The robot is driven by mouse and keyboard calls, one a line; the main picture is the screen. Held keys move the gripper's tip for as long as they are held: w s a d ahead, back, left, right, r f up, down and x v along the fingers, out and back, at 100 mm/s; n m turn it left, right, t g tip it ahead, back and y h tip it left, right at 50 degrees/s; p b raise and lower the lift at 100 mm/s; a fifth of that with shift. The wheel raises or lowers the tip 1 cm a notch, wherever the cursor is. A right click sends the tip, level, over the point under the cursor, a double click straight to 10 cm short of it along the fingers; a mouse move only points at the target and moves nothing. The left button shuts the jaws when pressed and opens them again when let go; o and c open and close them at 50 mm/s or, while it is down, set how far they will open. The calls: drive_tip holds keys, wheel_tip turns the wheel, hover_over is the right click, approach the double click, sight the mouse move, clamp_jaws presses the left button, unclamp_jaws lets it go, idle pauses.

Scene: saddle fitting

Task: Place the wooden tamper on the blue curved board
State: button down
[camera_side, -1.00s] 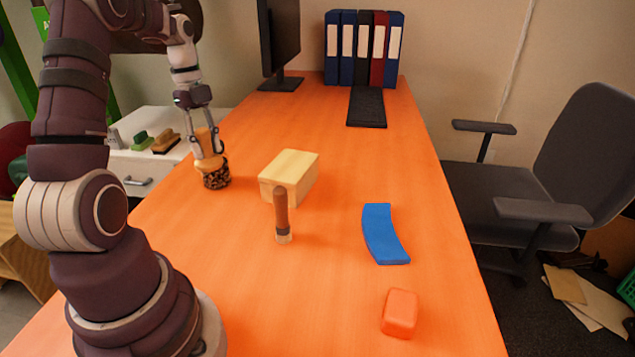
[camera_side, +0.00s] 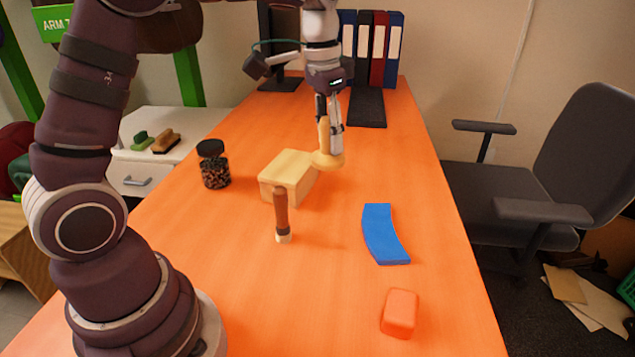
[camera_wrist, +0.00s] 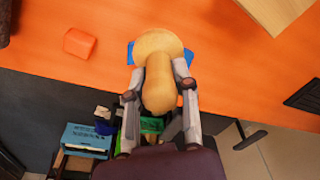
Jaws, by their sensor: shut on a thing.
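The wooden tamper (camera_side: 328,158), pale with a round flat base, hangs upright with its base down, held by its handle in my gripper (camera_side: 330,125). It is in the air, and in the side view it appears just right of the wooden block. In the wrist view the tamper (camera_wrist: 160,70) sits between the two fingers of my gripper (camera_wrist: 160,90). The blue curved board (camera_side: 385,235) lies on the orange table, nearer the side camera than the tamper and apart from it. In the wrist view the blue board (camera_wrist: 131,52) is mostly hidden behind the tamper.
A pale wooden block (camera_side: 288,175) and an upright brown-handled tool (camera_side: 281,215) stand left of the board. A lidded jar (camera_side: 213,165) stands farther left. An orange-red block (camera_side: 400,313) lies in front. The table around the board is clear.

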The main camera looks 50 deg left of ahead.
drive_tip(key=s+d+f+n, duration=0.2)
drive_tip(key=s+d+f, duration=0.2)
drive_tip(key=s+f, duration=0.6)
hover_over(372, 236)
drive_tip(key=shift+s+f, duration=0.2)
drive_tip(key=shift+f, duration=0.35)
drive_tip(key=shift+s+f, duration=0.2)
drive_tip(key=shift+f, duration=0.3)
drive_tip(key=shift+w+f, duration=0.15)
drive_tip(key=shift+f, duration=1.6)
drive_tip(key=shift+f, duration=0.1)
drive_tip(key=c, duration=0.9)
unclamp_jaws()
drive_tip(key=shift+o, duration=0.2)
